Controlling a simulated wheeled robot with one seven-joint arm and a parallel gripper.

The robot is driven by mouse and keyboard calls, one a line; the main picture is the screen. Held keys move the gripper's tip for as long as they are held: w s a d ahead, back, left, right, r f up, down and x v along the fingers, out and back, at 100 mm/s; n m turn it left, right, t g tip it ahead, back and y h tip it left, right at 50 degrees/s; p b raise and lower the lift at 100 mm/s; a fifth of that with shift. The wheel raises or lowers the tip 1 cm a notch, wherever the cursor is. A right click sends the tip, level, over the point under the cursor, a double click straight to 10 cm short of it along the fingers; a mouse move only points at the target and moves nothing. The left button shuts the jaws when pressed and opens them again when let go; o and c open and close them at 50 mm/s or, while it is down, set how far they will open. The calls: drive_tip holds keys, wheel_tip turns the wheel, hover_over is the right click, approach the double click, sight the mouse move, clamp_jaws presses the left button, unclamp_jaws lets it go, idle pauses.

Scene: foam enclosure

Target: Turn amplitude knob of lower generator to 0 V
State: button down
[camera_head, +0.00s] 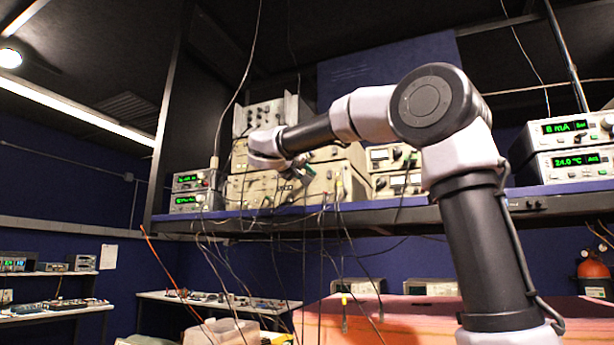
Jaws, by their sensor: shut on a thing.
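Two beige bench instruments are stacked on the shelf, a lower unit (246,192) under an upper one (324,154). My gripper (299,169) is at the front of this stack, near the top edge of the lower unit. It is small in view and appears shut on a knob there. The fingers hide the knob, so its setting cannot be read. Two small stacked units with green displays, an upper (187,181) and a lower (187,202), stand at the left of the shelf. Their digits are too small to read surely. No label shows which unit is the lower generator.
The shelf edge (400,214) runs below the instruments. Loose cables (322,250) hang in front of it. More instruments stand to the right, including stacked green-display units (575,164). A grey module (262,117) sits on the beige stack. An orange-covered surface (410,322) lies below.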

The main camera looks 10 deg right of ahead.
drive_tip(key=n, duration=1.1)
drive_tip(key=shift+n, duration=0.4)
idle(0.3)
drive_tip(key=c, duration=0.7)
unclamp_jaws()
drive_tip(key=shift+s+a, duration=0.1)
drive_tip(key=v, duration=1)
drive_tip(key=shift+s+a, duration=0.15)
drive_tip(key=shift+s, duration=0.1)
